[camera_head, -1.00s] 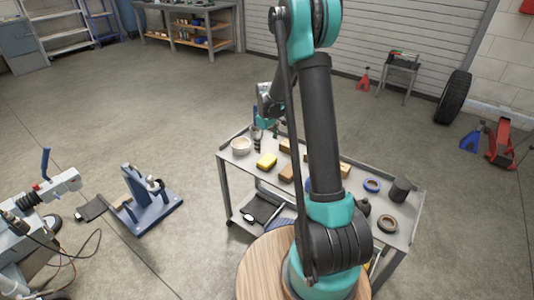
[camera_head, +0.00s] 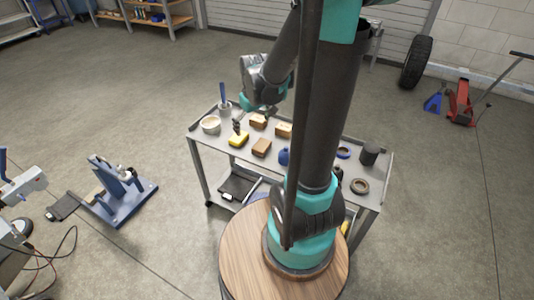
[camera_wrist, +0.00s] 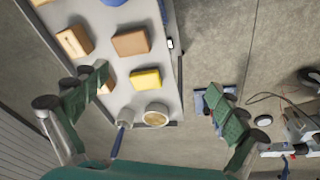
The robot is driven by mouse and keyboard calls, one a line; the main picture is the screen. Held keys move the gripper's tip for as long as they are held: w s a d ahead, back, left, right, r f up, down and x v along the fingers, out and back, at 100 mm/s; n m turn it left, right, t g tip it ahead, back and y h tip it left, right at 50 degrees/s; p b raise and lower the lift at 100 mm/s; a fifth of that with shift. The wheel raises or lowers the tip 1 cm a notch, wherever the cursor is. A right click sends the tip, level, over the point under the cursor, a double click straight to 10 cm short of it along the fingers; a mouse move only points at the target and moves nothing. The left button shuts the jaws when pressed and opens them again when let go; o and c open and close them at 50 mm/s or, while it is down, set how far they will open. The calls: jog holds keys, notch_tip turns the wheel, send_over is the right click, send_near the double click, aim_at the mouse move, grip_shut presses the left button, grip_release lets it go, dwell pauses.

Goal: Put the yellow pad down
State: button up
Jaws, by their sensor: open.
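The yellow pad (camera_head: 239,139) lies flat on the top of a grey metal cart (camera_head: 378,185), near its left end. My gripper (camera_head: 252,118) hangs over that end of the cart, above and just behind the pad. In the wrist view the pad (camera_wrist: 146,79) shows between the two spread green fingers of my gripper (camera_wrist: 160,85), apart from both. My gripper is open and holds nothing.
A white bowl (camera_head: 210,125) and a cup with a blue-handled tool (camera_head: 224,107) stand left of the pad. Brown blocks (camera_head: 262,147) lie to its right. A blue stand (camera_head: 122,192) is on the floor at left.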

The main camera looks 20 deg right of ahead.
jog(key=s+d+f+m+t, duration=0.1)
jog(key=s+f+m, duration=0.1)
jog(key=s, duration=1.1)
jog(key=shift+s+m+t, duration=0.2)
jog(key=shift+m+t, duration=0.2)
jog(key=shift+m, duration=0.5)
jog(key=shift+d, duration=0.1)
jog(key=shift+c, duration=0.2)
